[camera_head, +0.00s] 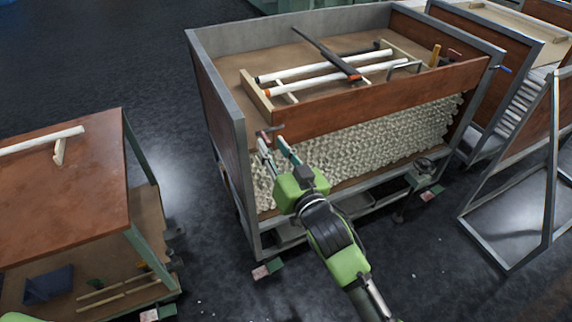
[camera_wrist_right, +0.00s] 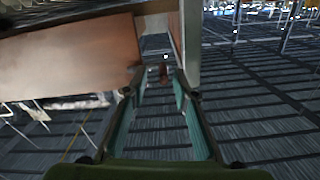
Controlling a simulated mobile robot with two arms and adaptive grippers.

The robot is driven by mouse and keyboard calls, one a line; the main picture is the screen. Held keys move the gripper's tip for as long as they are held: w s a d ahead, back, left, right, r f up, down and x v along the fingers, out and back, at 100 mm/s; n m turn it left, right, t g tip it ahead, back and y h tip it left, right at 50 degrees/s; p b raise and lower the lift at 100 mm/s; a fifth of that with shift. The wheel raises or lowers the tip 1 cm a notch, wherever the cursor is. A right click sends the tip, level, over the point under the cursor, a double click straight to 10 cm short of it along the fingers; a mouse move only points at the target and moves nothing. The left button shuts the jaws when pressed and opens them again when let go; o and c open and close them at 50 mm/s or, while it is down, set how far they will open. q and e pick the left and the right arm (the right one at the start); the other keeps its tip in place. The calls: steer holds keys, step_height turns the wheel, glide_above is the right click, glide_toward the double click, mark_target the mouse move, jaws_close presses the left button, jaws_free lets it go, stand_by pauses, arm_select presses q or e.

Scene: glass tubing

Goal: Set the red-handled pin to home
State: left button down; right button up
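My right gripper (camera_head: 273,144) is at the left front corner of the wooden cart, with its fingers spread and nothing between them that I can see held. A small dark reddish pin handle (camera_head: 270,129) shows just beyond the fingertips, at the left end of the cart's front board. In the right wrist view, a small red-brown piece (camera_wrist_right: 163,73), likely that handle, lies ahead between the open fingers of the right gripper (camera_wrist_right: 155,88), apart from them. The pin's shaft is hidden. My left gripper is not in view.
The cart's front board (camera_head: 380,99) hangs above a honeycomb stack of tubes (camera_head: 380,140). White tubes (camera_head: 330,69) and a long dark tool lie on its top. A low wooden table (camera_head: 60,180) stands at left. Open floor (camera_head: 175,140) lies between them.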

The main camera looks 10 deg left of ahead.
steer(key=v, duration=0.9)
steer(key=shift+s+d, duration=0.25)
steer(key=shift+s, duration=0.05)
